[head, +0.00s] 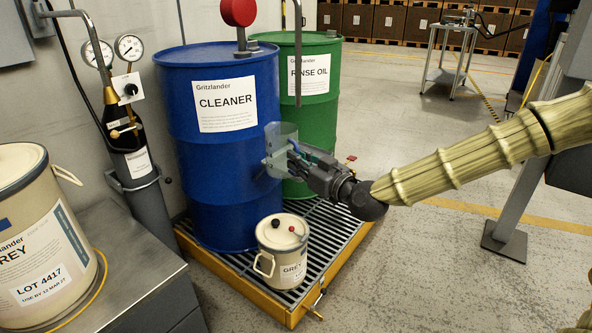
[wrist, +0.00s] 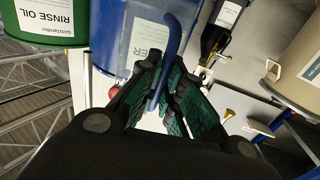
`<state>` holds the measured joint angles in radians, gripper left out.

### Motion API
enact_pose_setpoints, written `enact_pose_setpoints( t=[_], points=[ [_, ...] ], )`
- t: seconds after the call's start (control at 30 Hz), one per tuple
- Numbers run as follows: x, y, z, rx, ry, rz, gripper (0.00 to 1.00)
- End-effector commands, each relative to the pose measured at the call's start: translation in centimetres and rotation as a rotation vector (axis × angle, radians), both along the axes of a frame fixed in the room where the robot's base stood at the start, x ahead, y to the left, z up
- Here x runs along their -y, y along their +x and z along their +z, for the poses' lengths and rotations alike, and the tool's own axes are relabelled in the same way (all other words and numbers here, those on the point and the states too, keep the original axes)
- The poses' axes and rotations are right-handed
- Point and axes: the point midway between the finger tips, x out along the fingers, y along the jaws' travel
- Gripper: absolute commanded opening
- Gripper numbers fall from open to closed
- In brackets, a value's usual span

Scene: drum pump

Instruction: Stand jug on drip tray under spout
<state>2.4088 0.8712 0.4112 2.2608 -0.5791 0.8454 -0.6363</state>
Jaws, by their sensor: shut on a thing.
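My gripper (head: 306,163) is shut on the clear jug (head: 282,135) by its blue handle, which shows between the green-padded fingers in the wrist view (wrist: 164,62). The jug is held upright or nearly so, in the air in front of the blue CLEANER drum (head: 215,165). The drip tray (head: 345,236), a slatted dark grate in a yellow frame, lies low beneath the drums, well below the jug. A grey pipe that looks like the spout (head: 298,60) hangs down above the jug, in front of the green drum. The jug's base is partly hidden by my gripper.
The green RINSE OIL drum (head: 307,100) stands behind right. A cream GREY pail (head: 283,262) stands on the grate's front part, below my gripper. Grate to the pail's right is bare. A bench with a larger pail (head: 40,240) is at left; open floor lies right.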

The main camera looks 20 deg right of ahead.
Motion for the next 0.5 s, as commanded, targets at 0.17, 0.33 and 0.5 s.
enact_pose_setpoints(
  t=[0.17, 0.33, 0.5],
  points=[
    [-0.2, 0.5, -0.3, 0.002, -0.001, 0.013, 0.00],
    [1.1, 2.9, -0.7, 0.003, -0.002, 0.015, 0.00],
    [2.9, 5.8, -1.2, 0.002, -0.001, 0.016, 0.00]
  ],
)
